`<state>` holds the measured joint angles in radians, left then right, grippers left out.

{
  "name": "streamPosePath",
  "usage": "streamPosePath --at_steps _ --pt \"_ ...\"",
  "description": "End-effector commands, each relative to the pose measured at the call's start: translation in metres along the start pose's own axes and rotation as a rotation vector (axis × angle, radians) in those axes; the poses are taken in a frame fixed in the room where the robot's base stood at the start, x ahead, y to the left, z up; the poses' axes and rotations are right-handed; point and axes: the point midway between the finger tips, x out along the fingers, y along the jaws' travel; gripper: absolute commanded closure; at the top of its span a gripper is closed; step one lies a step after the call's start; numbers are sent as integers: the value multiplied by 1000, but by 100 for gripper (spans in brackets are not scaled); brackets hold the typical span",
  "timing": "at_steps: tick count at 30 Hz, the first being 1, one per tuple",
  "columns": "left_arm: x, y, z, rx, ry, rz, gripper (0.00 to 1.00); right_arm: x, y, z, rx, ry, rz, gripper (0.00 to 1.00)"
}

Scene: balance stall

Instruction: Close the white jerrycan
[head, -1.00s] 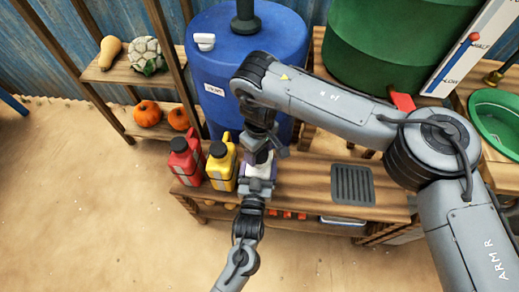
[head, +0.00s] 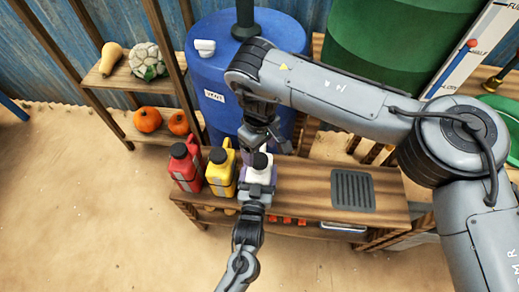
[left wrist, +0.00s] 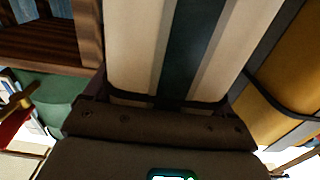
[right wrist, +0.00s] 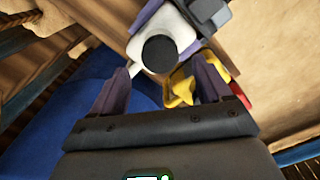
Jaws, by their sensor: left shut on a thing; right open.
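The white jerrycan (head: 262,172) stands at the front of the wooden bench, right of the yellow can. A round black cap (right wrist: 160,53) sits on its top; I cannot tell how tight it is. My left gripper (head: 258,190) is shut on the jerrycan from the front. In the left wrist view, the can's pale side with a dark stripe (left wrist: 193,45) fills the space before the gripper. My right gripper (right wrist: 160,90) is open and empty. Its fingers are spread just behind and above the cap, apart from it.
A yellow can (head: 221,170) and a red can (head: 186,166) stand close on the left. A blue barrel (head: 222,75) rises behind, with a white piece (head: 205,46) on its lid. A dark grate (head: 352,190) lies on the bench at right, with bare wood between.

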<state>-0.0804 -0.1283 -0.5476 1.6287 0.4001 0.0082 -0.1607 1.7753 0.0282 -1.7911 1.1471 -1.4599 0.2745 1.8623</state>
Motion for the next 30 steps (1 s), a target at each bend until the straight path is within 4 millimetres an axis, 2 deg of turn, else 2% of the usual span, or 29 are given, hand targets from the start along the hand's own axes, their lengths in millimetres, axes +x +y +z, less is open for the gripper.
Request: streamPosePath --at_steps 4,6,8,14,20,30 --pt "0 0 0 0 -1 0 100 0 0 0 0 0 0 22" --pt "0 0 0 0 -1 0 100 0 0 0 -1 0 0 27" --pt "0 0 0 0 -1 0 100 0 0 0 -8 0 0 27" --pt "0 0 0 0 -1 0 100 0 -1 0 -123 -1 -3 27" --pt "0 0 0 0 -1 0 100 1 -4 1 -427 0 -22 27" --pt "0 0 0 0 -1 0 100 0 -10 3 -1157 13 -55 27"
